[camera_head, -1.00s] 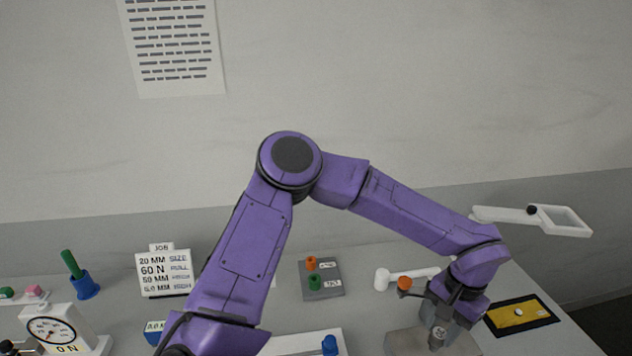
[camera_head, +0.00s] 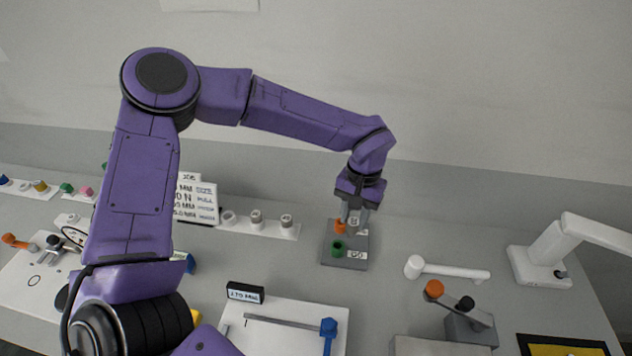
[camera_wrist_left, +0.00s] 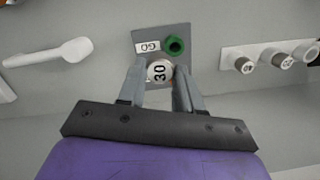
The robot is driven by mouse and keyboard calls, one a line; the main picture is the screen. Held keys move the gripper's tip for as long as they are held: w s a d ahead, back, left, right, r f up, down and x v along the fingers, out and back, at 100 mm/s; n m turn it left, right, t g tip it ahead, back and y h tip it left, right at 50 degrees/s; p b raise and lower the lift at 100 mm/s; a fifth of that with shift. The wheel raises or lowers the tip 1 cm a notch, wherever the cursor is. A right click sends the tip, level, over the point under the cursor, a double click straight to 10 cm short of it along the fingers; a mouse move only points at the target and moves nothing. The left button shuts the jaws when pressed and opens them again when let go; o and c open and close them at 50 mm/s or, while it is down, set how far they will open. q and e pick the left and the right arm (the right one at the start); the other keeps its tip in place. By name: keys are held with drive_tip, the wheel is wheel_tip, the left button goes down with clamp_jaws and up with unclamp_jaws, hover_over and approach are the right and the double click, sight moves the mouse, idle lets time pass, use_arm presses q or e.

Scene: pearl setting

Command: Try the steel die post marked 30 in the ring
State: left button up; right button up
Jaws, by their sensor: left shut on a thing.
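My left gripper (camera_head: 353,207) is shut on the steel die post marked 30 (camera_wrist_left: 159,71), whose numbered end faces the wrist camera between the two fingers. In the head view the post (camera_head: 353,219) is upright at the back of a grey plate (camera_head: 349,263). The plate holds a green ring (camera_head: 338,248) beside a GO label and an orange piece (camera_head: 340,227). The green ring (camera_wrist_left: 174,45) is close beside the post in the wrist view. I cannot tell whether the post touches the plate or the orange piece.
A white rack (camera_head: 268,229) with several grey posts stands left of the plate. A white handled tool (camera_head: 445,271) lies to the right. A grey device with an orange-knobbed lever (camera_head: 466,310) is at front right. A white board (camera_head: 290,312) with a blue slider lies in front.

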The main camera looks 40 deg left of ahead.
use_arm(q)
drive_tip(key=a+n+p, duration=0.1)
drive_tip(key=n, duration=0.1)
drive_tip(key=a+r+n+p, duration=0.1)
drive_tip(key=n, duration=0.2)
drive_tip(key=a+r+n+p, duration=0.1)
drive_tip(key=n, duration=0.1)
drive_tip(key=shift+s+a+h+p, duration=0.15)
drive_tip(key=shift+s+h+p, duration=0.15)
drive_tip(key=shift+h, duration=0.1)
use_arm(e)
wheel_tip(320, 180, up, 5)
use_arm(q)
wheel_tip(320, 180, down, 8)
drive_tip(key=b, duration=0.2)
drive_tip(key=shift+r+b, duration=0.25)
drive_tip(key=shift+b, duration=0.05)
use_arm(e)
wheel_tip(320, 180, down, 2)
drive_tip(key=shift+f, duration=0.25)
use_arm(q)
drive_tip(key=shift+f, duration=1.6)
